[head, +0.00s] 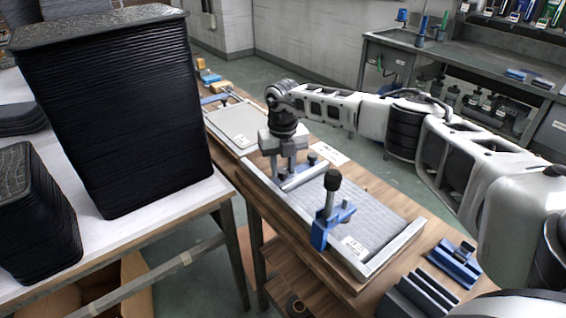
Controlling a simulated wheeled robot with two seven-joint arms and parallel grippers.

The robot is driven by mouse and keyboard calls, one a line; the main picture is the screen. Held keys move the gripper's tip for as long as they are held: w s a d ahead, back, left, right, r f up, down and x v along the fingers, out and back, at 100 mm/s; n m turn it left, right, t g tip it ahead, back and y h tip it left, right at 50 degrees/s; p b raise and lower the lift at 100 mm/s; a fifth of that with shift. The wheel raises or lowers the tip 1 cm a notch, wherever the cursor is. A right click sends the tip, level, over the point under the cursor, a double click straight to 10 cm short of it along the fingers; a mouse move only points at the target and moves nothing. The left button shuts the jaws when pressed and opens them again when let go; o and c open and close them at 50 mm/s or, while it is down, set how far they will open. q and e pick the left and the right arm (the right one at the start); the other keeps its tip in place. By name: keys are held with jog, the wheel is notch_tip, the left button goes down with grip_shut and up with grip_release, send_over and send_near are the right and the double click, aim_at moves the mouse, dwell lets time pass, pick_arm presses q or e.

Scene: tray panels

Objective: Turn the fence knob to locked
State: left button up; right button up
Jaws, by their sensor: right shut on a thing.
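My right gripper (283,168) points down over the near tray panel. It is shut on the fence knob, which is mostly hidden between the fingers, so its turned position cannot be told. The light metal fence bar (304,177) lies across the grey panel (375,208), just beside and below the fingers. A blue clamp (322,232) with an upright black-knobbed handle (332,181) stands at the panel's front edge, to the right of the gripper. My left gripper is not in view.
A second tray panel (232,122) lies farther back on the wooden bench. Tall stacks of black trays (115,115) stand on the white table at left. A blue fixture (455,262) and dark slotted blocks (420,295) sit at the bench's right end.

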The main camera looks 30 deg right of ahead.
aim_at(282, 170)
dwell(0.4)
jog(key=o, duration=1)
jog(key=shift+r, duration=0.1)
notch_tip(282, 170, up, 16)
jog(key=shift+f+b, duration=0.1)
jog(key=shift+b, duration=0.45)
jog(key=shift+a, duration=0.1)
